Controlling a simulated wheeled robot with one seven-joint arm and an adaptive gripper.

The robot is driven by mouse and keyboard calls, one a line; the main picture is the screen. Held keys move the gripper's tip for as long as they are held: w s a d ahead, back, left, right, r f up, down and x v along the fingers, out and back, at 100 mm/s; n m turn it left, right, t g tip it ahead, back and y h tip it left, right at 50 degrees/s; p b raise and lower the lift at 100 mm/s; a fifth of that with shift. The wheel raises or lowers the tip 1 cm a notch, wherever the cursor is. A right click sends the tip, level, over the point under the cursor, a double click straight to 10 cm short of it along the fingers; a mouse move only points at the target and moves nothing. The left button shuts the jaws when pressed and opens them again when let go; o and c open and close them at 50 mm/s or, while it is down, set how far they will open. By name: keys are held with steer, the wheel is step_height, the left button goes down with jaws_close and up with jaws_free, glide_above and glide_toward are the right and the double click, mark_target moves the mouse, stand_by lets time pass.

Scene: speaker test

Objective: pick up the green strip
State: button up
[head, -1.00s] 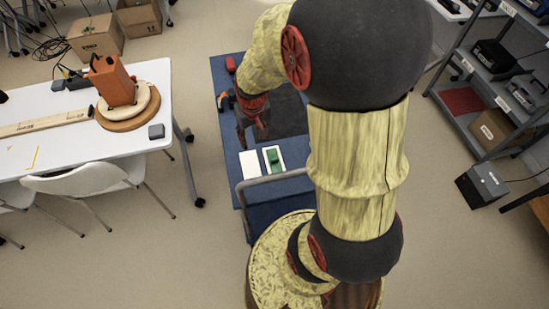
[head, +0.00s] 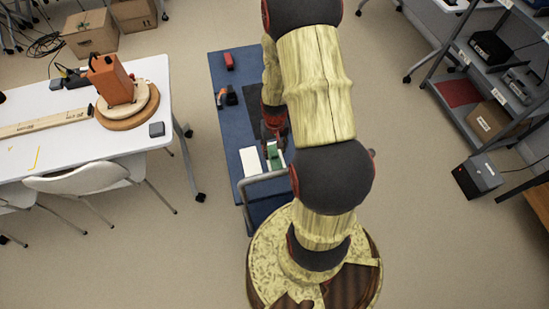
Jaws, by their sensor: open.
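The green strip (head: 274,157) lies on a white card at the near end of the blue cart top (head: 228,114). My gripper (head: 271,141) is open, just at the far side of the strip. Its fingertips are small and dark in this view, and I cannot tell whether they touch the strip. My arm covers the right part of the cart and part of the white card under the strip.
A blank white card (head: 255,161) lies left of the strip.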

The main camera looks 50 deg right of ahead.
mark_target(275, 155)
step_height(275, 155, down, 4)
steer(key=shift+w+r+b, duration=0.1)
steer(key=shift+r+b, duration=0.15)
steer(key=shift+b, duration=0.1)
steer(key=c, duration=0.3)
steer(key=c, duration=0.4)
steer(key=shift+c, duration=0.4)
